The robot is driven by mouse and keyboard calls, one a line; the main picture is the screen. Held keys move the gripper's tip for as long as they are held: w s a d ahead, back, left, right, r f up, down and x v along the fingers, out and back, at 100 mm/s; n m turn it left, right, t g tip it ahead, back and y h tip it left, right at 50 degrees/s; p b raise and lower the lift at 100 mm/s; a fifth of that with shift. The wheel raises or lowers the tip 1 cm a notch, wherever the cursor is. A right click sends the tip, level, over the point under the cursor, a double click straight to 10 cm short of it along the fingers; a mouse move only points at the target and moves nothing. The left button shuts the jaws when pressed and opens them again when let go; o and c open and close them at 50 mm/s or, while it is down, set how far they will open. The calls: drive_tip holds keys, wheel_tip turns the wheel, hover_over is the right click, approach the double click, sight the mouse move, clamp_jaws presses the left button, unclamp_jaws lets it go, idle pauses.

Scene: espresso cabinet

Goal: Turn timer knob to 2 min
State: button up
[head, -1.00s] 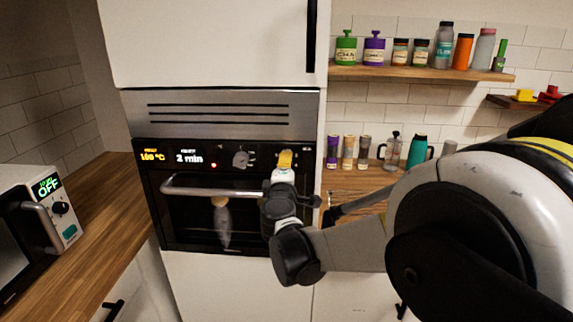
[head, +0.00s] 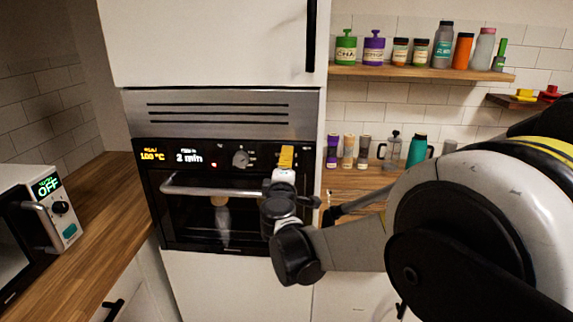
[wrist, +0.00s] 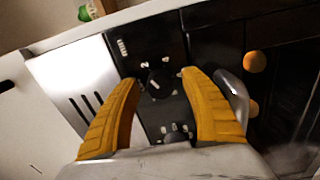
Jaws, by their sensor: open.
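The oven's black control panel (head: 225,157) shows a lit timer display (head: 189,157) reading 2 min. A round knob (head: 240,157) sits on the panel right of the display. My gripper (head: 286,158) is at the panel's right end and hides what lies behind it there. In the wrist view my gripper (wrist: 160,76) is open, its two yellow fingers spread either side of a dark knob (wrist: 160,83). I cannot tell whether they touch it. A second knob (wrist: 175,137) lies lower, between the finger bases. Which knob is the timer's cannot be read.
A temperature display (head: 152,156) seems to read 100 °C. The oven's bar handle (head: 212,191) runs just below the panel. A small appliance (head: 45,215) marked OFF stands on the left counter. Jars line the shelf (head: 420,73) at right.

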drive_tip(key=shift+s, duration=0.1)
drive_tip(key=s, duration=1.1)
drive_tip(key=shift+s+a, duration=0.2)
drive_tip(key=shift+s, duration=0.2)
drive_tip(key=s+d+f+m+g+h, duration=0.25)
drive_tip(key=s+d+m, duration=0.25)
drive_tip(key=d, duration=0.5)
drive_tip(key=s+d+f+m+g+h, duration=0.1)
drive_tip(key=s+d+m+g, duration=0.35)
drive_tip(key=d, duration=0.55)
drive_tip(key=s+d+f+m+g+y, duration=0.1)
drive_tip(key=s+f+m+g+y, duration=0.1)
drive_tip(key=s, duration=0.6)
drive_tip(key=s+d+f+m+g+y, duration=0.1)
drive_tip(key=s+f+m+g+y, duration=0.1)
drive_tip(key=s+f+m, duration=0.3)
drive_tip(key=s, duration=0.4)
drive_tip(key=shift+s, duration=0.25)
